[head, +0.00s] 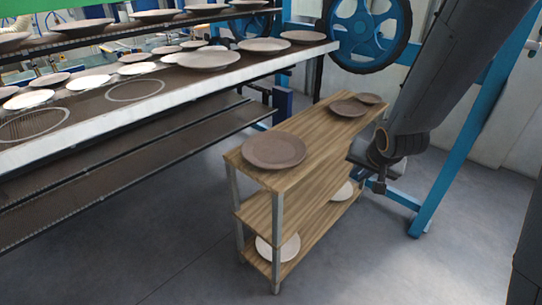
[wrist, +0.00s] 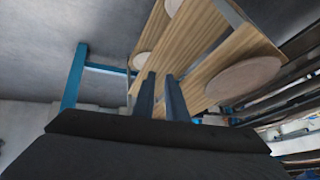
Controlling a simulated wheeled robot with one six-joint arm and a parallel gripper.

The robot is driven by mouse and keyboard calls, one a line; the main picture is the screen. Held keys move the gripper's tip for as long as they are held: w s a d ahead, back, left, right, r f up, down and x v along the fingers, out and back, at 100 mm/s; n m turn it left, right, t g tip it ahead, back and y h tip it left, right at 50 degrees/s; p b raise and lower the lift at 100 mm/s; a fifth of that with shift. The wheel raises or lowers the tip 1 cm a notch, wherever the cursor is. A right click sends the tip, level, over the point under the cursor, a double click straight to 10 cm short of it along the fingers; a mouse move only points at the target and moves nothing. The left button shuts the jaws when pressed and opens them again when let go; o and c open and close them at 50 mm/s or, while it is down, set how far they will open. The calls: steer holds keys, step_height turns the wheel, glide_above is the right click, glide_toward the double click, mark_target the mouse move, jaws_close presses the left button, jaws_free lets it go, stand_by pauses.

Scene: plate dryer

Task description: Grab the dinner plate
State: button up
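The largest plate on the wooden cart is a brown round plate (head: 274,150), flat on the near end of the top shelf. Two smaller brown plates, a middle-sized one (head: 348,108) and a small one (head: 369,99), lie at the far end. Nothing in view marks which one is the dinner plate. My gripper (head: 378,186) hangs beside the cart's right side, below top-shelf height and apart from the plates. In the wrist view my gripper (wrist: 160,76) has two dark fingers with a narrow empty gap between them. A large pale-looking plate (wrist: 242,78) shows to their right.
The wooden cart (head: 305,142) has lower shelves holding white plates (head: 278,248). Long dryer racks (head: 150,100) with many plates run along the left. A blue frame post (head: 445,175) stands right of the cart. The grey floor in front is clear.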

steer(key=w+a+f+m+t+y+b, duration=0.1)
steer(key=w+a+f+m+t+y, duration=0.1)
steer(key=w+a+f, duration=0.35)
steer(key=m+t+y+b, duration=0.1)
steer(key=m+t+y, duration=0.2)
steer(key=y, duration=0.2)
glide_toward(301, 158)
steer(key=x, duration=0.3)
steer(key=shift+f+p+x, duration=0.15)
steer(key=shift+p+x, duration=0.3)
steer(key=shift+x, duration=1.3)
steer(key=shift+f+p+x, duration=0.1)
steer(key=shift+p+x, duration=0.3)
steer(key=shift+x, duration=1.3)
steer(key=shift+s+a, duration=0.1)
steer(key=shift+s, duration=0.05)
jaws_close()
steer(key=shift+r+y, duration=0.1)
steer(key=shift+y, duration=0.2)
